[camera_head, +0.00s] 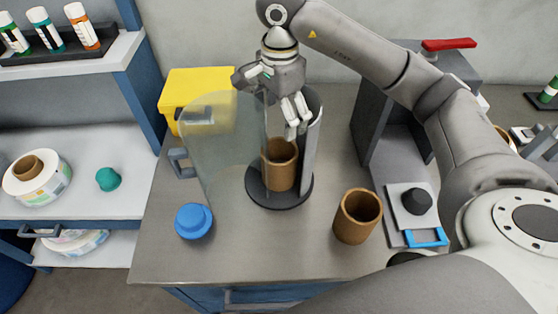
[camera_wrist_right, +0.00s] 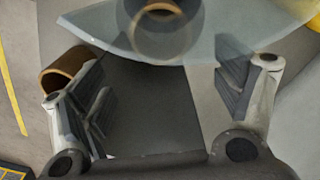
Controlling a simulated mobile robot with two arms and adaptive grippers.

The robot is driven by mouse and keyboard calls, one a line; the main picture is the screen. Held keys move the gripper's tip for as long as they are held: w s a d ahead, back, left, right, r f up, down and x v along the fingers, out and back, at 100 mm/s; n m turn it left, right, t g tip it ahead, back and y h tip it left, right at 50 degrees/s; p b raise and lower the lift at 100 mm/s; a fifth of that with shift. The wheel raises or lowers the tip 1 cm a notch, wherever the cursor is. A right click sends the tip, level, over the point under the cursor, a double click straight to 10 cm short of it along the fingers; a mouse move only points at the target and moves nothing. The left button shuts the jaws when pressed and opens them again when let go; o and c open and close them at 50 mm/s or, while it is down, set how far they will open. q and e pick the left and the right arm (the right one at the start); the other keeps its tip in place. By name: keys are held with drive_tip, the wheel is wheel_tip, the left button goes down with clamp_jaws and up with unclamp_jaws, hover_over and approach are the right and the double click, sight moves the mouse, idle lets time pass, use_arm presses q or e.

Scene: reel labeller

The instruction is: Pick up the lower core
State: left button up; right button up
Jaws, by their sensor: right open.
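A brown cardboard core (camera_head: 280,165) stands upright on the round dark base (camera_head: 265,200) of the dispenser, between its curved walls. A clear curved door (camera_head: 215,150) with a grey handle stands open to the left. In the right wrist view a core (camera_wrist_right: 165,25) shows at the top behind the clear panel. A second brown core (camera_head: 357,216) stands on the counter right of the dispenser. My right gripper (camera_head: 295,125) is open and empty, above the core in the dispenser and apart from it. It also shows in the right wrist view (camera_wrist_right: 165,95). My left gripper is not in view.
A blue cap (camera_head: 193,221) lies on the counter at the front left. A yellow box (camera_head: 198,90) is behind the door. A grey press with a red lever (camera_head: 448,44) stands at the right. Shelves with a label reel (camera_head: 50,185) and a teal cap (camera_head: 108,179) are at the left.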

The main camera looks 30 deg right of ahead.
drive_tip(key=p, duration=0.2)
approach(280, 154)
drive_tip(key=s, duration=0.1)
drive_tip(key=s+a, duration=0.2)
drive_tip(key=shift+s+r, duration=0.15)
drive_tip(key=shift+s, duration=0.1)
wheel_tip(280, 154, down, 5)
drive_tip(key=shift+f+p, duration=0.15)
drive_tip(key=shift+p, duration=0.65)
drive_tip(key=shift+f, duration=0.3)
drive_tip(key=c, duration=0.7)
drive_tip(key=shift+w+r, duration=0.1)
drive_tip(key=shift+r, duration=0.1)
